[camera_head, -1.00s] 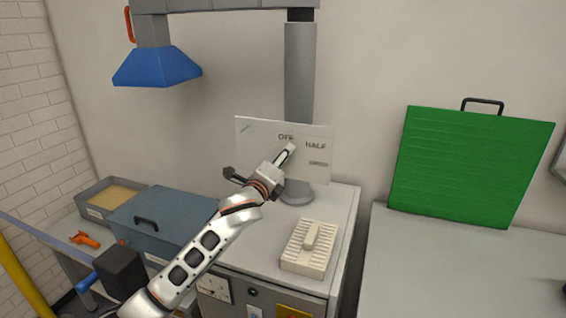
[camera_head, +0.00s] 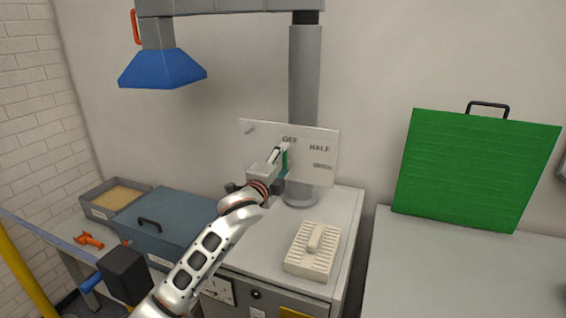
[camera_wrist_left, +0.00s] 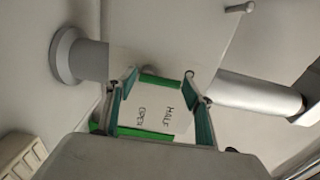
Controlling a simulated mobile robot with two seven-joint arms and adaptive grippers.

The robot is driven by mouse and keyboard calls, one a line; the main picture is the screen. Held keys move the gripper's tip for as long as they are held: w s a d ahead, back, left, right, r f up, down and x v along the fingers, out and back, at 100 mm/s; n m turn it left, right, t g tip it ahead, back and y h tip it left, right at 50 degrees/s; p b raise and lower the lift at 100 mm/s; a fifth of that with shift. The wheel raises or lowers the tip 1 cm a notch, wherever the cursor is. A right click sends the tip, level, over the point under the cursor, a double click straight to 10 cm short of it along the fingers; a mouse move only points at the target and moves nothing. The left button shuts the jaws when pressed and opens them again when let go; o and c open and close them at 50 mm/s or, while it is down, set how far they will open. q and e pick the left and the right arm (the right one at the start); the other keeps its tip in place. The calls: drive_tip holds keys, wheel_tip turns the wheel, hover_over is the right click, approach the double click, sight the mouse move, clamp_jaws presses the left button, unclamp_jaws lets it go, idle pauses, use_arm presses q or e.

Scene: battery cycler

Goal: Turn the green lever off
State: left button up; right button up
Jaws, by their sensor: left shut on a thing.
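The white panel (camera_head: 325,168) stands in front of the grey column and carries the words OFF, HALF and OPEN. My left gripper (camera_head: 281,152) is at the panel, just below the word OFF. In the left wrist view, green bars show in front of the panel; the far one, which looks like part of the green lever (camera_wrist_left: 160,82), lies between the fingertips of my left gripper (camera_wrist_left: 159,78). The gripper is shut on it, with its teal-padded fingers well apart. In the head view the gripper hides most of the lever. My right gripper is not in view.
A cream ribbed block (camera_head: 313,252) sits on the bench right of my arm. A blue-grey case (camera_head: 160,225) and a tray (camera_head: 100,212) stand to the left. A blue hood (camera_head: 162,70) hangs above. A green board (camera_head: 475,170) leans on the wall; the right bench is clear.

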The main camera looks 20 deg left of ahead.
use_arm(q)
drive_tip(key=shift+c, duration=0.2)
drive_tip(key=o, duration=1.1)
drive_tip(key=s, duration=1.2)
drive_tip(key=shift+a, duration=0.2)
drive_tip(key=shift+s+f, duration=0.1)
